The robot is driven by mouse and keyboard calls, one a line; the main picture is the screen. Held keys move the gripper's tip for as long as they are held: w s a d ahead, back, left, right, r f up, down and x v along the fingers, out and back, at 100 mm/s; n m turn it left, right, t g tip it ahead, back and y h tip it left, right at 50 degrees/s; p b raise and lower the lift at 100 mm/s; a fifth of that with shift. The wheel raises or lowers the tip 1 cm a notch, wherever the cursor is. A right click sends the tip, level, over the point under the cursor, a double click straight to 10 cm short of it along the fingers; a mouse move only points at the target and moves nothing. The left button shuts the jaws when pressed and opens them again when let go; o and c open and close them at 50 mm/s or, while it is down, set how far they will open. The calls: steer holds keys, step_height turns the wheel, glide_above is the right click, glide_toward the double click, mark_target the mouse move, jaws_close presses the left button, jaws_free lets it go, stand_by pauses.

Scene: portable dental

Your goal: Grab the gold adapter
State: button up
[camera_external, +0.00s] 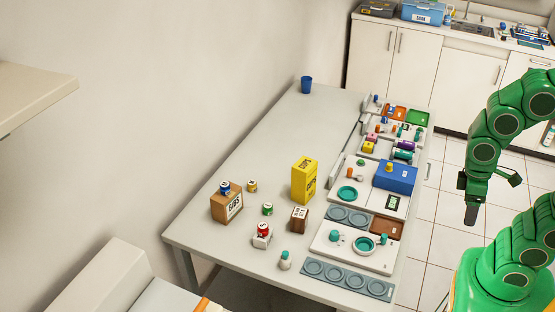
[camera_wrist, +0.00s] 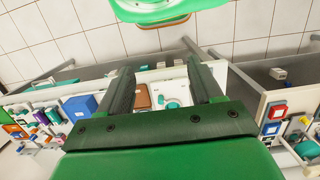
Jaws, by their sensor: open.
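A small gold-yellow piece (camera_external: 389,168) sits on top of the blue box (camera_external: 395,177) on the right side of the table; it may be the gold adapter, but it is too small to be sure. My gripper (camera_external: 471,214) hangs fingers down to the right of the table, beyond its edge and apart from the blue box. In the wrist view my gripper (camera_wrist: 163,85) is open, with two dark fingers spread and nothing held. The blue box also shows there at the left (camera_wrist: 80,107); the gold piece cannot be made out on it.
The long table (camera_external: 260,150) carries trays, several small containers, a yellow carton (camera_external: 304,181) and a cardboard box (camera_external: 227,204). A brown tray (camera_external: 387,228) and a white tray with teal dishes (camera_external: 345,257) lie near the right edge. White cabinets (camera_external: 420,70) stand behind. Tiled floor lies right of the table.

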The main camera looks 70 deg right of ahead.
steer(key=w+a+r+m+y, duration=0.1)
steer(key=w+r+m, duration=0.1)
steer(key=w, duration=0.8)
steer(key=w+a+r+m+y, duration=0.1)
steer(key=w+a+r+m, duration=0.15)
steer(key=w, duration=0.75)
steer(key=m+t+y, duration=0.2)
steer(key=m+t, duration=0.2)
steer(key=m, duration=1.5)
glide_above(252, 182)
steer(key=s+d, duration=0.1)
steer(key=d, duration=0.2)
steer(key=shift+n, duration=0.25)
steer(key=f, duration=2.4)
steer(key=shift+d, duration=0.2)
steer(key=shift+s+a+x, duration=0.1)
steer(key=shift+a+x, duration=0.05)
steer(key=shift+x, duration=1.1)
steer(key=shift+s+a+x, duration=0.1)
steer(key=shift+a+x, duration=0.05)
steer(key=shift+x, duration=1.05)
steer(key=shift+s+a+x, duration=0.1)
steer(key=shift+a+x, duration=0.05)
steer(key=shift+x, duration=1.1)
steer(key=shift+r, duration=0.1)
steer(key=c, duration=1.1)
